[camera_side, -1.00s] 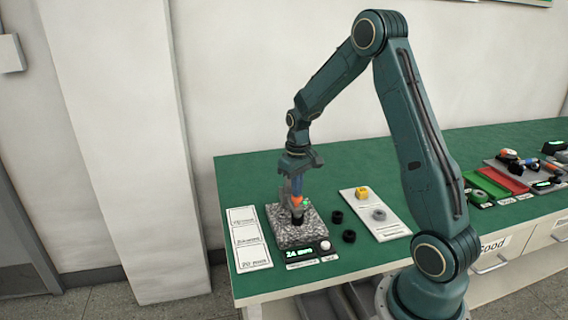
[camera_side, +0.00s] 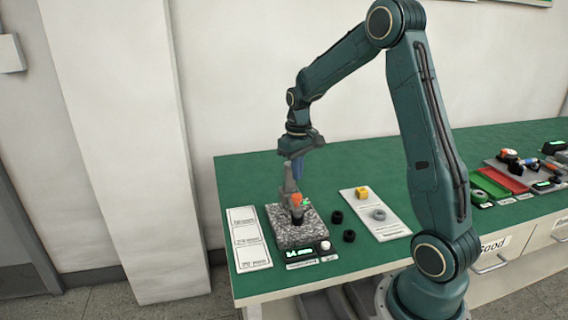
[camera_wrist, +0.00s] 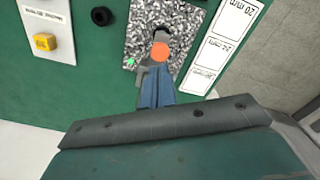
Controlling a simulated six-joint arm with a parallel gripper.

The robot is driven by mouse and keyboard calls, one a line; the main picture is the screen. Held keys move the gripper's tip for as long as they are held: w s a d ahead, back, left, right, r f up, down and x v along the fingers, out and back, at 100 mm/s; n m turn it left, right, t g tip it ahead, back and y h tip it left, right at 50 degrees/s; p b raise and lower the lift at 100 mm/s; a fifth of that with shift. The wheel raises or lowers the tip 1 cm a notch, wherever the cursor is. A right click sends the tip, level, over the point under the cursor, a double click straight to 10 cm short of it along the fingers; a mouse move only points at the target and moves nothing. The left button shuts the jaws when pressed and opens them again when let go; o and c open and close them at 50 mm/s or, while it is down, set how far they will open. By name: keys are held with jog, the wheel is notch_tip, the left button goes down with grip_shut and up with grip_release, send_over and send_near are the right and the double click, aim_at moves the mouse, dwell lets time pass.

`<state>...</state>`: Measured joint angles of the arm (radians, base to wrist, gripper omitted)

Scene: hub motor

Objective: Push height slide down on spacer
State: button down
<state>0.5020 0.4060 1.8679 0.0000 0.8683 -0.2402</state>
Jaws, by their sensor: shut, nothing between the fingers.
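The height gauge stands on a speckled granite plate (camera_side: 284,236). Its grey slide (camera_side: 289,186) has an orange part (camera_side: 297,200). A small black spacer (camera_side: 297,219) is below the orange part; whether they touch is too small to tell. The orange part (camera_wrist: 160,52) and the dark spacer (camera_wrist: 160,33) also show in the wrist view. My gripper (camera_side: 297,178) is shut and empty, pointing down just above the gauge. Its blue fingers (camera_wrist: 155,92) partly hide the slide in the wrist view, so contact is unclear.
Two black rings (camera_side: 343,226) lie right of the plate. A white board (camera_side: 392,231) holds a yellow block (camera_side: 362,193) and a grey ring (camera_side: 379,214). A label card (camera_side: 248,240) lies left. A display box (camera_side: 299,254) sits in front.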

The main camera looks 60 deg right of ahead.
jog(key=shift+r, duration=1.5)
